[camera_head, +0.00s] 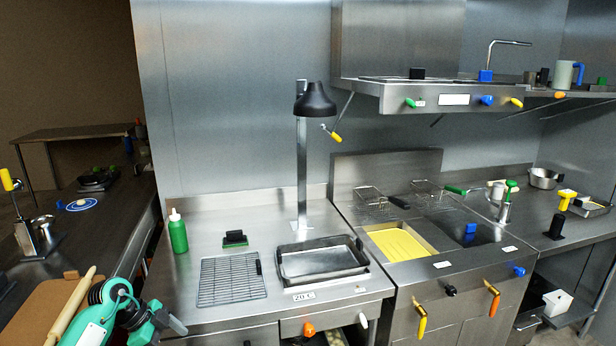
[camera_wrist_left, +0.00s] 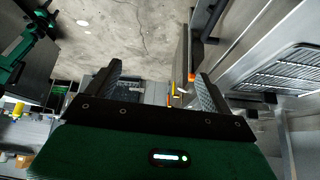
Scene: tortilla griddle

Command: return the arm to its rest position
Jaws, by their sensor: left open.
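My left arm (camera_head: 97,322), teal and black, comes in at the bottom left of the head view, in front of the left counter. Its outer end (camera_head: 158,320) is low, near the front left corner of the middle counter. In the left wrist view my left gripper (camera_wrist_left: 158,82) has its two dark fingers wide apart, with nothing between them. Bare floor (camera_wrist_left: 140,30) shows beyond the fingers. My right gripper is not seen in the head view.
The middle counter holds a green bottle (camera_head: 178,232), a wire rack (camera_head: 230,279) and a metal tray (camera_head: 322,262) under a black lamp (camera_head: 315,101). A rolling pin (camera_head: 66,308) lies on a brown board (camera_head: 40,302) beside my left arm. Fryers stand at right.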

